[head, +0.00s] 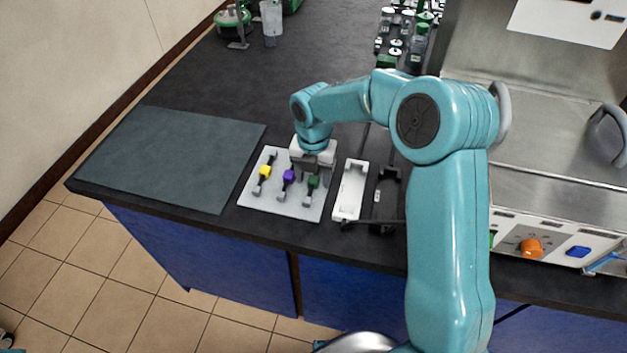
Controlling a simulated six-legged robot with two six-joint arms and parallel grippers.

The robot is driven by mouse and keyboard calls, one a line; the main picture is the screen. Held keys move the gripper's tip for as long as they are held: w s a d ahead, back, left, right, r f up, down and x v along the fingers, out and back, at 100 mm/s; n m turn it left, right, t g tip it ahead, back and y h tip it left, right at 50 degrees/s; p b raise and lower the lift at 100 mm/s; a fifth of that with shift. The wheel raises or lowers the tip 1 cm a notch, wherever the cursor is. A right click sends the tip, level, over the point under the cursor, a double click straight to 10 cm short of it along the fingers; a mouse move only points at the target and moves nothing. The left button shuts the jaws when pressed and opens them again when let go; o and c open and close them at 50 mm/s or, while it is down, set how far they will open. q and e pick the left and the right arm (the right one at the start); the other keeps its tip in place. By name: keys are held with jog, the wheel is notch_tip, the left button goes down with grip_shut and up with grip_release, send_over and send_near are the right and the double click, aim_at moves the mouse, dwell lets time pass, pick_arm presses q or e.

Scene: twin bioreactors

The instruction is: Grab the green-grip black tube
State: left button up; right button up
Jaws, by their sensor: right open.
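The black tube with the green grip (312,183) lies on a light grey tray (285,206), at the right end of a row of three. A purple-grip tube (289,177) is in the middle and a yellow-grip tube (265,172) is at the left. My right gripper (317,166) is open, at the tray's back right, close to the green-grip tube's upper end. The gripper hides part of that end, and I cannot tell whether they touch. My left gripper is not in view.
A white narrow holder (350,190) and a black holder (384,197) stand right of the tray. A dark mat (170,158) lies to the left. Bottles (418,42) stand at the back. A steel cabinet (550,130) is at the right.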

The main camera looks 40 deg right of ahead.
jog(key=shift+s+r, duration=0.1)
jog(key=shift+s, duration=0.05)
jog(key=c, duration=1)
grip_shut()
